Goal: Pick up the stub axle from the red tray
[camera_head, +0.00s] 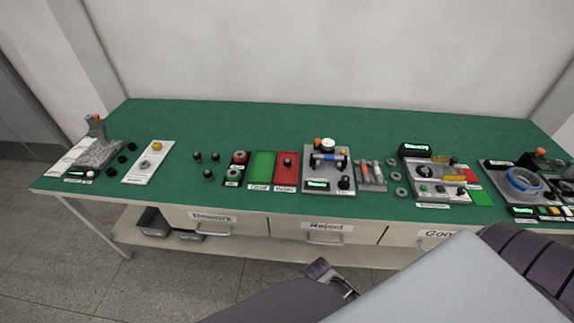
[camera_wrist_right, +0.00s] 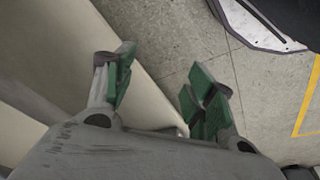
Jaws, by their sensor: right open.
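The red tray (camera_head: 290,176) lies on the green bench top, right of a green tray. A small dark upright piece (camera_head: 287,161), which looks like the stub axle, stands on it. Similar dark pieces (camera_head: 209,174) stand on the mat to the left. My left gripper cannot be made out in the head view.
A green tray (camera_head: 263,165) sits beside the red one. A grey fixture with a gauge (camera_head: 328,167) stands just to its right. Drawers (camera_head: 325,228) run under the bench's front edge. The back of the mat is clear. My own body parts cover the lower right.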

